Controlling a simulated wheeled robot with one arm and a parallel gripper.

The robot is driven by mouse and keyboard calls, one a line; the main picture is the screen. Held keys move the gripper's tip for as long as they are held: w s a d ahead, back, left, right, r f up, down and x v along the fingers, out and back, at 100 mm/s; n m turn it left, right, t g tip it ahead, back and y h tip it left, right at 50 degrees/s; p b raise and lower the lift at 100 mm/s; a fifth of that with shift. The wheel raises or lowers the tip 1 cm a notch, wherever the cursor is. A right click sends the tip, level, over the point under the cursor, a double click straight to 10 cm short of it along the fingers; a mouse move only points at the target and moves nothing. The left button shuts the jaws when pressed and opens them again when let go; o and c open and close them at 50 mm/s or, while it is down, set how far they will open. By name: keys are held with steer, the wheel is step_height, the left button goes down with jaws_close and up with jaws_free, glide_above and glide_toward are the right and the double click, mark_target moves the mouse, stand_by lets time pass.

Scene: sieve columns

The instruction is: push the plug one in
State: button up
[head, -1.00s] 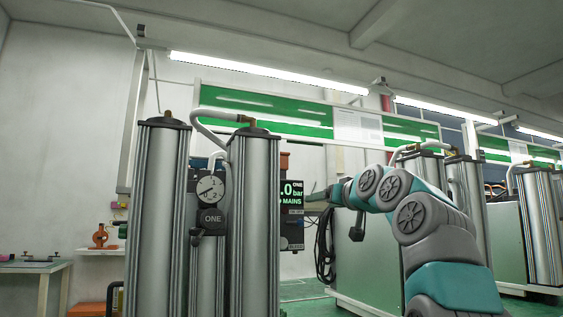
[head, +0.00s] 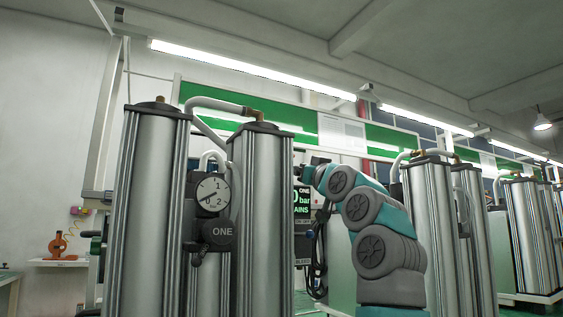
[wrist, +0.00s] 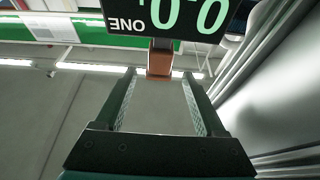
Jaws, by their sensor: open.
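My gripper (wrist: 158,80) is open and empty in the wrist view, its two fingers apart. A dark display (wrist: 178,15) marked ONE shows upside down with green digits just beyond the fingertips. An orange-brown block (wrist: 160,58) sits in line with the gap between the fingers; I cannot tell if it touches them. In the head view the display (head: 302,203) is partly hidden by the right silver column, and my gripper's tip is mostly hidden near it. I cannot make out plug one for certain.
Silver columns (head: 159,210) and (head: 260,220) stand close at the left of my arm. Dark cables (head: 317,262) hang beside it. More columns (head: 432,230) stand to the right. In the wrist view, a column (wrist: 275,90) is close on the right.

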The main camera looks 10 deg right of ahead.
steer(key=p+x, duration=0.3)
steer(key=x, duration=0.2)
steer(key=shift+w+r+p, duration=0.1)
steer(key=shift+r+p, duration=0.1)
steer(key=shift+p, duration=0.2)
steer(key=shift+w+a, duration=0.15)
steer(key=shift+w, duration=0.3)
steer(key=shift+f, duration=0.1)
steer(key=shift+c, duration=0.3)
jaws_close()
